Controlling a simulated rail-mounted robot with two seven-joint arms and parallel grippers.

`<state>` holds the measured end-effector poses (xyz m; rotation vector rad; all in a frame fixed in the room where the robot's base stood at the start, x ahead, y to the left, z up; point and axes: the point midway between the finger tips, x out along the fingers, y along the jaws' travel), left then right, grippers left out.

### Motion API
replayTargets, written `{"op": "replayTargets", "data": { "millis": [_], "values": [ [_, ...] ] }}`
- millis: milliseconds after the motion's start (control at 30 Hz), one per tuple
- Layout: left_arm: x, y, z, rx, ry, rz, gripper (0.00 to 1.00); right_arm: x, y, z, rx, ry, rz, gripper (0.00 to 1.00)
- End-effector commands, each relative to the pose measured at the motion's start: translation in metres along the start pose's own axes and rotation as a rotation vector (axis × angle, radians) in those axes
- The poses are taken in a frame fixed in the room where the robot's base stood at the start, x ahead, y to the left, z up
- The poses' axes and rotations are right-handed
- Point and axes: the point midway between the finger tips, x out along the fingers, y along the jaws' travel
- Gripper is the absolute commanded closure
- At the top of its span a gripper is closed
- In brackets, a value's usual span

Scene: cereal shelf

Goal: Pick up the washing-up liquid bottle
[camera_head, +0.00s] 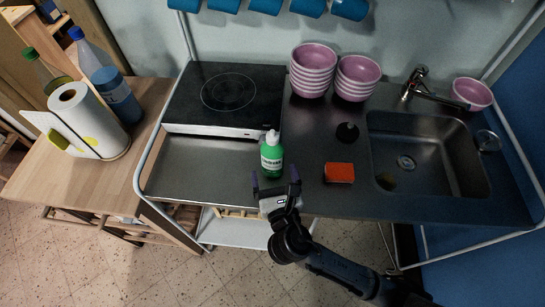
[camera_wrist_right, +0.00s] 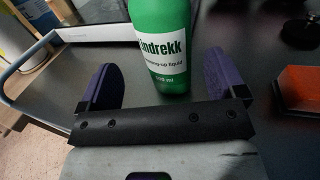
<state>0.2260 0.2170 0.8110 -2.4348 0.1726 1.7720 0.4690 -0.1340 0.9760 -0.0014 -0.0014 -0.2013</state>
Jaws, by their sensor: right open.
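The green washing-up liquid bottle (camera_head: 271,158) with a white cap and white label stands upright on the metal counter, in front of the hotplate. My right gripper (camera_head: 277,183) is open at the counter's front edge, just on the near side of the bottle. In the right wrist view the bottle (camera_wrist_right: 162,45) stands ahead of the palm, and its lower part lies between the two spread purple fingers (camera_wrist_right: 168,82). Gaps show between the bottle and both fingers. The bottle's cap is cut off in that view. My left gripper is not in view.
An orange sponge (camera_head: 339,172) and a dark round object (camera_head: 347,132) lie right of the bottle, before the sink (camera_head: 460,150). Stacked pink bowls (camera_head: 312,72) stand behind. The hotplate (camera_head: 226,95) is behind left. The counter left of the bottle (camera_head: 200,170) is clear.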

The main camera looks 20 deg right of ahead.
Motion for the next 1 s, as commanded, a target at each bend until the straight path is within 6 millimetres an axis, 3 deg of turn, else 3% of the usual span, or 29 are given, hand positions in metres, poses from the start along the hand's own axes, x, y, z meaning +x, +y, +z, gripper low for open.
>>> {"op": "replayTargets", "data": {
  "millis": [167,500,833,1000],
  "values": [
    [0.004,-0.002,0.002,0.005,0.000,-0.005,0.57,0.010,-0.002,-0.001,0.000,0.000,0.000,0.10],
    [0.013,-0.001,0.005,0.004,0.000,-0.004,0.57,0.049,-0.006,0.000,0.000,0.001,-0.001,0.10],
    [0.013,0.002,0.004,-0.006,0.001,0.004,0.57,0.054,-0.006,0.001,0.000,0.002,-0.001,0.10],
    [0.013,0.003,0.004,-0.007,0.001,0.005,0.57,0.054,-0.006,0.001,0.000,0.002,-0.001,0.26]
  ]
}}
